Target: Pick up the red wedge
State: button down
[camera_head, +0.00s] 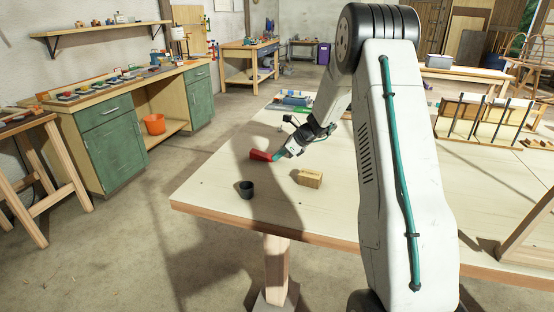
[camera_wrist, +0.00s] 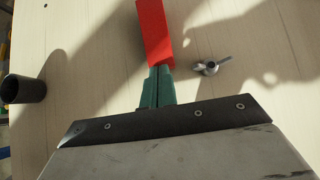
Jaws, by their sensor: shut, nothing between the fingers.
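The red wedge (camera_head: 261,155) lies on the pale wooden tabletop, just left of my gripper (camera_head: 277,157) in the head view. In the wrist view the red wedge (camera_wrist: 154,32) reaches down from the top edge to the tips of my gripper (camera_wrist: 160,70), and its far end is cut off. The green fingers are shut together with nothing between them. Their tips meet or overlap the near end of the wedge in the picture; I cannot tell whether they touch it.
A dark cup (camera_head: 246,190) and a wooden block (camera_head: 310,178) stand nearer the table's front edge. A metal wing nut (camera_wrist: 211,67) lies right of the wedge in the wrist view. A frame with clamped laths (camera_head: 485,112) is at the right.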

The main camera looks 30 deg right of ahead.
jog(key=w+a, duration=0.3)
jog(key=w, duration=0.1)
jog(key=w+a, duration=0.8)
jog(key=w, duration=0.1)
jog(key=shift+s+d, duration=0.15)
